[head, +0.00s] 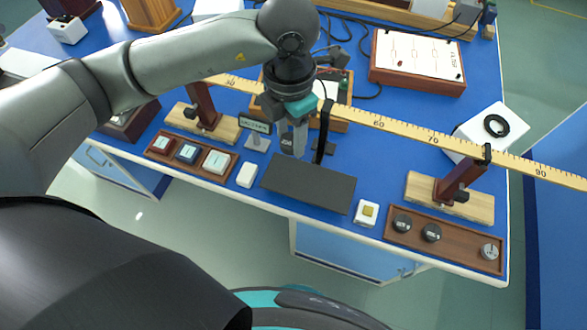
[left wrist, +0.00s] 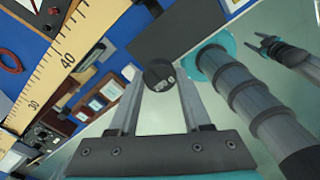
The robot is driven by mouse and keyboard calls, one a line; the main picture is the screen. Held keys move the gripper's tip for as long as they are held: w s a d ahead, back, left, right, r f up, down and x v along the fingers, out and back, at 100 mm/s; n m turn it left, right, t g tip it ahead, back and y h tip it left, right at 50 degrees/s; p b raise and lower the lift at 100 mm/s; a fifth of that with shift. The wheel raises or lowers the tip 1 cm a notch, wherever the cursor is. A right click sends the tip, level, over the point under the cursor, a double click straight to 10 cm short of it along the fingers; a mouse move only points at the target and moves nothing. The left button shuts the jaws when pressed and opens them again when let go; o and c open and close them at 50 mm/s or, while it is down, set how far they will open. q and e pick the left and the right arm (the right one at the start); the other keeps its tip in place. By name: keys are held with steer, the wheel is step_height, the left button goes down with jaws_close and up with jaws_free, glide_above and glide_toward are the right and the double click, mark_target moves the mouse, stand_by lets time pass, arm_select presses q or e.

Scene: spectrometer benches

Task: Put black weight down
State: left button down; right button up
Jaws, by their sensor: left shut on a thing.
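My left gripper (head: 293,150) is shut on a black weight (head: 287,143), a small dark cylinder with a pale label on top. It is held just behind the dark grey mat (head: 308,184). The left wrist view shows the black weight (left wrist: 159,75) between the tips of my left gripper (left wrist: 160,82), with the mat (left wrist: 176,28) beyond it. Fingers partly hide the weight in the head view. My right gripper (left wrist: 262,43) shows small in the left wrist view, with its fingers apart and empty.
A wooden tray (head: 460,245) at the right front holds two dark weights and a silver one. A ruler beam (head: 410,132) crosses the bench on wooden stands. A white block (head: 246,175) and a tray of coloured blocks (head: 165,158) stand left of the mat. The mat is bare.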

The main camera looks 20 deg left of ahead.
mark_target(291, 177)
arm_select(q)
step_height(291, 177, down, 12)
steer(key=shift+b, duration=0.6)
steer(key=shift+f, duration=0.2)
steer(key=shift+c, duration=1.8)
jaws_free()
steer(key=shift+r, duration=0.6)
step_height(291, 177, up, 11)
steer(key=shift+r+p, duration=0.15)
steer(key=shift+p, duration=0.45)
